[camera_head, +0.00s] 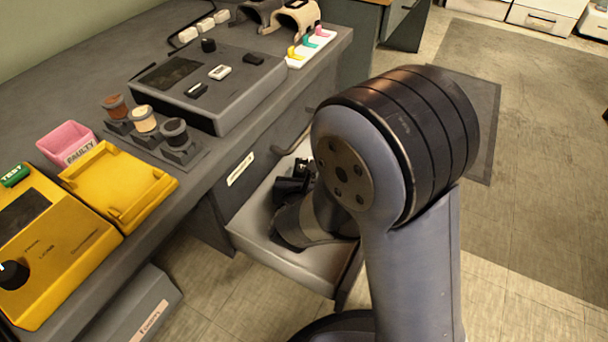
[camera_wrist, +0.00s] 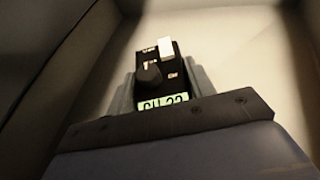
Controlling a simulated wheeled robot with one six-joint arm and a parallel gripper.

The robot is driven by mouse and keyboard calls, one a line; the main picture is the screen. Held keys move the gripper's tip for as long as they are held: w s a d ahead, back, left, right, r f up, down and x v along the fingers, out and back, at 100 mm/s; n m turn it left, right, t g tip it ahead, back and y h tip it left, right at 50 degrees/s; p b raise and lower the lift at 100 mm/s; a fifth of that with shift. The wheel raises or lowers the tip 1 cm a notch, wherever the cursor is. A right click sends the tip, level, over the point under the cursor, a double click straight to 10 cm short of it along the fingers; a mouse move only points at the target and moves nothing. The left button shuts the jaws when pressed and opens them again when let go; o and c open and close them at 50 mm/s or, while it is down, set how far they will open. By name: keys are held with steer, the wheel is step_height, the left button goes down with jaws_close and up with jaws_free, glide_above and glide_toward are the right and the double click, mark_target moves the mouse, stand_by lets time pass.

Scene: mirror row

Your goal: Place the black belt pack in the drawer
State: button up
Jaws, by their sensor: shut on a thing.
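The black belt pack (camera_wrist: 152,72) shows in the wrist view, with a knob, a pale piece on top and a light green label reading like "CH 22". My gripper (camera_wrist: 162,86) is shut on it, with a grey finger along each side. Both are over or inside the open drawer (camera_head: 318,262), whose pale inside (camera_wrist: 228,50) surrounds them in the wrist view. I cannot tell whether the pack touches the drawer floor. In the head view my gripper (camera_head: 294,186) is dark and partly hidden behind my arm, and the pack is hard to make out.
The counter above the drawer holds a grey console (camera_head: 212,85), three small jars (camera_head: 144,119), a pink bin (camera_head: 66,142), a yellow tray (camera_head: 118,185) and a yellow tester (camera_head: 45,245). A grey box (camera_head: 135,308) stands on the floor at lower left. Open floor lies to the right.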

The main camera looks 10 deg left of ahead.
steer(key=shift+f, duration=0.25)
steer(key=o, duration=1.1)
steer(key=shift+r, duration=0.15)
